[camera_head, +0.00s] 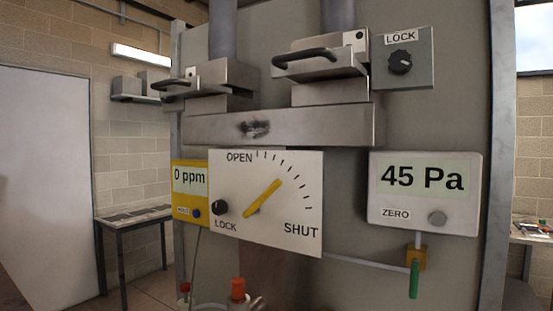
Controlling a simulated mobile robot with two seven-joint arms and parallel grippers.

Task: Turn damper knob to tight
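A white damper plate (290,235) is fixed to the grey panel, marked OPEN at the top, SHUT at lower right and LOCK at lower left. Its yellow pointer (263,197) points up and right, between OPEN and SHUT. A small black knob (221,208) sits on the plate just above the word LOCK; its setting is too small to tell. A second black knob (400,62) is on a grey box labelled LOCK at upper right. No word "tight" is readable. Neither of my grippers is in view.
A yellow meter (190,180) reads 0 ppm and a white gauge (425,175) reads 45 Pa. Two dark handles (305,57) jut out above a metal crossbar (330,125).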

